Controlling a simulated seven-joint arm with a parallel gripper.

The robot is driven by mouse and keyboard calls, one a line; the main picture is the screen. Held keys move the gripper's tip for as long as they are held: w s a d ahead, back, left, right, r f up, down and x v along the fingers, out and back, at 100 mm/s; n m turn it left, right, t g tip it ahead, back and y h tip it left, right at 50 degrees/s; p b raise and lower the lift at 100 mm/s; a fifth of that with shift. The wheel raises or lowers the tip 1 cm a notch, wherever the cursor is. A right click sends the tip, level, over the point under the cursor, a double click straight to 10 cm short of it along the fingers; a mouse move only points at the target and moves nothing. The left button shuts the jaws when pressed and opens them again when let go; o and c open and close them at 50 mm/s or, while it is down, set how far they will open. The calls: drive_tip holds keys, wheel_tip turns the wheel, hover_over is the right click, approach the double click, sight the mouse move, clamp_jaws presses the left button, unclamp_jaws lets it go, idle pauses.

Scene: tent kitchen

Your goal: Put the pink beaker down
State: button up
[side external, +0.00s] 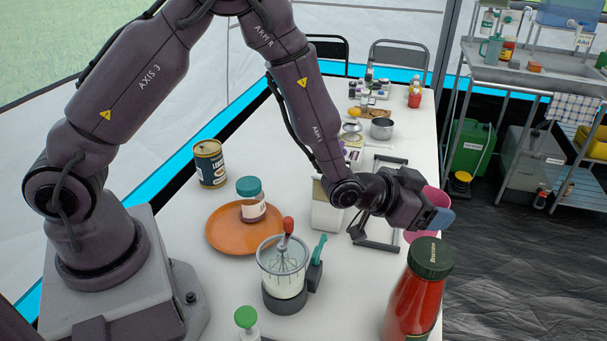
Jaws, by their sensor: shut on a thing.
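The pink beaker (437,196) is near the right edge of the white table (183,218). Its upper part shows above my gripper (437,219), and a little more pink shows below it. My gripper is shut on the beaker and hides its middle. The fingertips are mostly hidden by the gripper's own body. I cannot tell whether the beaker's bottom touches the table.
A tall red jar with a dark green lid (416,292) stands close in front of the gripper. A black metal stand (376,238), a white box (326,208), a whisk beaker (284,270) and an orange plate (222,234) are left of it. The floor lies beyond the right edge.

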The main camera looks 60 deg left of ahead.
wheel_tip(320, 180, up, 8)
drive_tip(key=s+a+n+y, duration=0.3)
drive_tip(key=a+n+y, duration=0.4)
drive_tip(key=a, duration=1.3)
drive_tip(key=s+a+n+g+y, duration=0.85)
drive_tip(key=s+a, duration=0.95)
drive_tip(key=a, duration=0.3)
drive_tip(key=shift+n+t, duration=0.35)
drive_tip(key=shift+t, duration=0.1)
drive_tip(key=shift+w+a+f, duration=1.6)
drive_tip(key=shift+a+f, duration=0.05)
drive_tip(key=shift+f, duration=1.35)
drive_tip(key=shift+w+a+f, duration=1.65)
drive_tip(key=shift+f, duration=1.35)
drive_tip(key=shift+w+a+f, duration=1.6)
drive_tip(key=shift+a+f, duration=0.05)
drive_tip(key=shift+f, duration=1.35)
drive_tip(key=shift+f, duration=0.15)
